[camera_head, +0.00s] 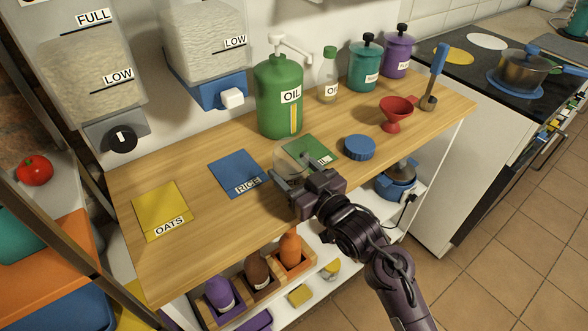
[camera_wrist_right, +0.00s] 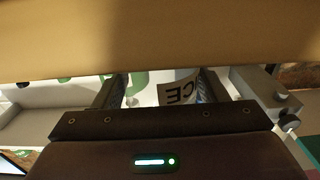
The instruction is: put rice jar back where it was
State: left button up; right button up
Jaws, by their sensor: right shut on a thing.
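The rice jar (camera_head: 290,163) is clear and looks empty; it is held at the left edge of the green mat (camera_head: 318,146). I cannot tell whether it touches the counter. My right gripper (camera_head: 281,180) is shut on it, and the arm and hand hide part of it. In the right wrist view the jar's label (camera_wrist_right: 178,92) shows the letters "CE" between the fingers. The blue mat marked RICE (camera_head: 236,168) lies bare on the counter, left of the gripper. My left gripper is not in view.
A yellow mat marked OATS (camera_head: 160,205) lies at the left. A green oil dispenser (camera_head: 275,100) stands behind the jar. A blue lid (camera_head: 360,147) and red funnel (camera_head: 396,112) are to the right. Wall dispensers (camera_head: 205,45) hang above. The wooden counter (camera_head: 200,240) is clear in front.

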jog(key=shift+f, duration=0.15)
jog(key=o, duration=1.1)
jog(key=shift+r, duration=0.25)
jog(key=b+v, duration=0.1)
jog(key=v, duration=1.1)
